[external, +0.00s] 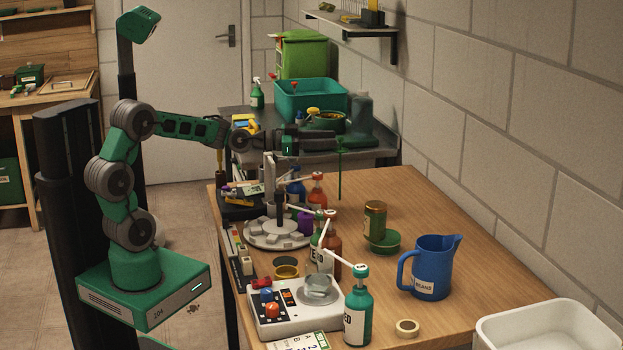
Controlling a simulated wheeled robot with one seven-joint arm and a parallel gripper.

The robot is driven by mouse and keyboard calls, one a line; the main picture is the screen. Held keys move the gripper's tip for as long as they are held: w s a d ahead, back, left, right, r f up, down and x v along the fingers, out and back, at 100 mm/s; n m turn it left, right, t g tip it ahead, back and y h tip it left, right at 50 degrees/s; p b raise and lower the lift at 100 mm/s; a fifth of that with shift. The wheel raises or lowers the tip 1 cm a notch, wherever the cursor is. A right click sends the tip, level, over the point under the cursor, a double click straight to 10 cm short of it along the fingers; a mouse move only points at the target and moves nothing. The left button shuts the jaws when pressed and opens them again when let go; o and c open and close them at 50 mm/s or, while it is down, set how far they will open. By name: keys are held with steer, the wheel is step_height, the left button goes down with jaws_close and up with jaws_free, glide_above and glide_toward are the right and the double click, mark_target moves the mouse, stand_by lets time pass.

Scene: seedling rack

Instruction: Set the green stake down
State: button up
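The green stake (340,178) is thin and hangs upright below the end of my arm. Its lower end shows against the wooden table top (450,215); from this one view I cannot tell for sure whether it touches the table. My gripper (341,147) reaches out level to the right and is shut on the top of the green stake. The fingers are small and dark against the grey bench, so their detail is hard to see.
A grey rotary stand (277,233) and several pump bottles (358,312) crowd the left side. A gold-lidded jar (375,220), a green dish (384,242) and a blue jug (431,268) stand to the right. A white basin (548,335) is front right. The far right table is clear.

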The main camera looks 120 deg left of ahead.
steer(key=v, duration=0.5)
